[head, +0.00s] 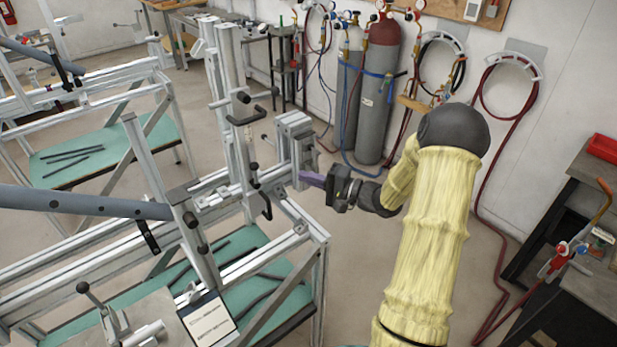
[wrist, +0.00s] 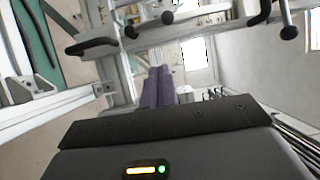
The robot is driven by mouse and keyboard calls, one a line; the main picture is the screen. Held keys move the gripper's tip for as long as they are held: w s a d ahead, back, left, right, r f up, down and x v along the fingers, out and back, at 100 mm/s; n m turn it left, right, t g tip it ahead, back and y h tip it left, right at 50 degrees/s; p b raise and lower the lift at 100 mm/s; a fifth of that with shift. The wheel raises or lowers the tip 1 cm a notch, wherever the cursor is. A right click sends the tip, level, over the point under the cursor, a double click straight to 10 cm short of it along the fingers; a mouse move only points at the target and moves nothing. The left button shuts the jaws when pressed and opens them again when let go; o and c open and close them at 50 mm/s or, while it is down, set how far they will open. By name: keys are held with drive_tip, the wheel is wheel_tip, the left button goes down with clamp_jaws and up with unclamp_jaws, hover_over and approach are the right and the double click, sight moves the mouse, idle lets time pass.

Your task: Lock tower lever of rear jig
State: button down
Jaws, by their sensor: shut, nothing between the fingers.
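The jig's aluminium tower (head: 232,100) stands upright left of my arm. It carries several black-handled levers: one (head: 246,118) sticks out from its upper part, and another (head: 266,206) hangs lower near the crossbar. I cannot tell which is the tower lever, or whether any is locked. My gripper (head: 312,180) has purple fingers and points left at the tower's right side, beside the short block. In the wrist view its fingers (wrist: 158,88) are shut together and empty. Black handles also show ahead there, at the left (wrist: 92,46) and the upper right (wrist: 262,12).
The jig's aluminium frame (head: 315,270) stands over a green shelf (head: 240,300). A grey tube (head: 90,204) lies across it at the left. Gas cylinders (head: 378,95) stand at the back wall, and a dark bench (head: 560,215) is at the right. Open floor surrounds my arm.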

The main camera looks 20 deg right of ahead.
sight(255, 175)
drive_tip(key=w+a+p, duration=0.2)
drive_tip(key=w+a, duration=0.3)
drive_tip(key=a, duration=0.4)
drive_tip(key=shift+p, duration=0.35)
drive_tip(key=shift+w, duration=0.15)
